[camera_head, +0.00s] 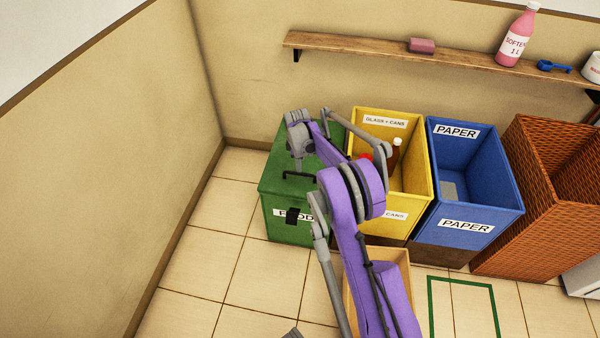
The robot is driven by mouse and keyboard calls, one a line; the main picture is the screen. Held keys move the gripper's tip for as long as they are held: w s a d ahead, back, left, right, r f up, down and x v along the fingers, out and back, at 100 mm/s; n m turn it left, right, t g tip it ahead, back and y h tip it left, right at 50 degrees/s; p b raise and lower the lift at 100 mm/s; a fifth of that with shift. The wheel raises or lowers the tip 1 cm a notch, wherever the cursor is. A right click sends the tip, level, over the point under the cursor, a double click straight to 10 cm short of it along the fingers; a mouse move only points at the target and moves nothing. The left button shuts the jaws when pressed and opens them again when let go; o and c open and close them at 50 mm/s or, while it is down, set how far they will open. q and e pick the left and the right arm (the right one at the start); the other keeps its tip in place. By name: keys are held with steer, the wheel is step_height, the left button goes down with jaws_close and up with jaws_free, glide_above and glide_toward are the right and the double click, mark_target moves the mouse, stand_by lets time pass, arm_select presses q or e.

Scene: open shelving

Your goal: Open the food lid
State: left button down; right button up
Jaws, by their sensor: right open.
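The green food bin (285,228) stands on the floor near the left corner, with a white label (277,212) on its front. Its green lid (277,170) lies flat and shut on top. A small black piece (292,216) covers part of the label. My right gripper (298,168) is open over the lid, pointing down, with nothing seen in it. I cannot tell whether its fingertips touch the lid. My purple right arm hides the bin's right side.
A yellow glass and cans bin (418,165), a blue paper bin (478,205) and an orange woven basket (520,225) stand to the right. A wooden shelf (360,46) is above. A light box (397,257) is partly behind my arm. Floor at left is clear.

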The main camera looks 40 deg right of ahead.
mark_target(301, 174)
steer(key=f, duration=0.2)
steer(key=f+b, duration=0.1)
steer(key=f, duration=0.1)
steer(key=w+d+f, duration=0.1)
steer(key=f, duration=0.2)
jaws_close()
stand_by(1.3)
